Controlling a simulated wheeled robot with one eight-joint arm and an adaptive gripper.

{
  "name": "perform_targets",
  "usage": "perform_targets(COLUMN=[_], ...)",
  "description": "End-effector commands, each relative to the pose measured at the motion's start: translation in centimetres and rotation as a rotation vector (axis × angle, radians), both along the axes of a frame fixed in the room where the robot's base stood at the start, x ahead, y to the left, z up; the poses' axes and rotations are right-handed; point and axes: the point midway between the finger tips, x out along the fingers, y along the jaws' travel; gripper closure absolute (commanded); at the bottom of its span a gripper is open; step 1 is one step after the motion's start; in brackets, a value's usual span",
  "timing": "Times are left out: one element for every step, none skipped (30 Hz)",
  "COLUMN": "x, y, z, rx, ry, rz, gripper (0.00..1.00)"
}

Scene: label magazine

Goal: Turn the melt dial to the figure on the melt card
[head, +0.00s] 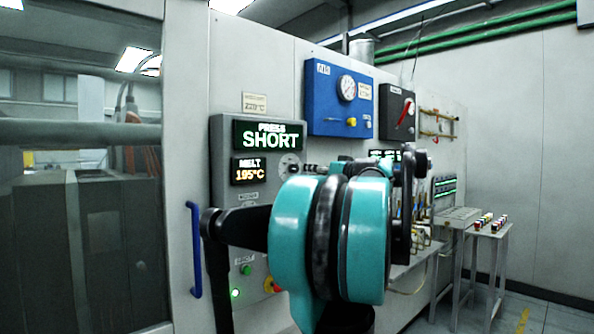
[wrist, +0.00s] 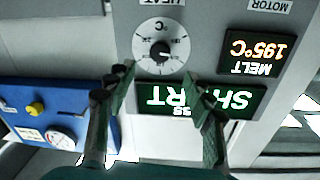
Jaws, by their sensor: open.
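The melt dial (wrist: 160,48) is a round white scale marked °C with a black knob at its centre, upside down in the wrist view. In the head view the dial (head: 290,165) is partly hidden by my arm. My gripper (wrist: 158,77) is open, its two fingers apart on either side of the lower dial area, with nothing between them; contact with the knob does not show. The melt card (head: 255,102) is a small plate above the panel; its figure is too small to read surely. The melt display (head: 249,170) reads 195°C; it also shows in the wrist view (wrist: 256,52).
The press display (head: 268,135) reads SHORT. A blue gauge panel (head: 340,98) stands right of the dial panel. A blue door handle (head: 194,250) and green button (head: 246,269) lie left and below. Small tables (head: 487,232) stand far right.

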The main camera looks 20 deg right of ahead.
Motion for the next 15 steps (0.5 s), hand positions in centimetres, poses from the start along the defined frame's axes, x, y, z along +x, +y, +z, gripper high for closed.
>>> perform_targets(x=[1.1, 1.7, 2.5, 3.0, 3.6, 4.3, 4.8, 5.4, 6.0, 6.4, 6.9, 7.4, 7.7, 8.0, 8.3], y=[0.5, 0.6, 0.8, 1.0, 1.2, 1.4, 1.5, 1.7, 1.9, 2.0, 2.1, 2.3, 2.4, 2.4, 2.5], z=[0.0, 0.0, 0.0, 0.0, 0.0, 0.0, 0.0, 0.0, 0.0, 0.0, 0.0, 0.0, 0.0, 0.0, 0.0], rx=[0.000, 0.000, 0.000, 0.000, 0.000, 0.000, 0.000, 0.000, 0.000, 0.000, 0.000, 0.000, 0.000, 0.000, 0.000], ry=[0.000, 0.000, 0.000, 0.000, 0.000, 0.000, 0.000, 0.000, 0.000, 0.000, 0.000, 0.001, 0.001, 0.001, 0.001], rz=[0.004, 0.004, 0.004, 0.004, 0.004, 0.004, 0.004, 0.003, 0.003, 0.003, 0.003, 0.002, 0.002, 0.002, 0.001], gripper=[0.47, 0.47, 0.47, 0.47, 0.47, 0.47, 0.47, 0.47, 0.47, 0.47, 0.47, 0.47, 0.47, 0.47, 0.47])
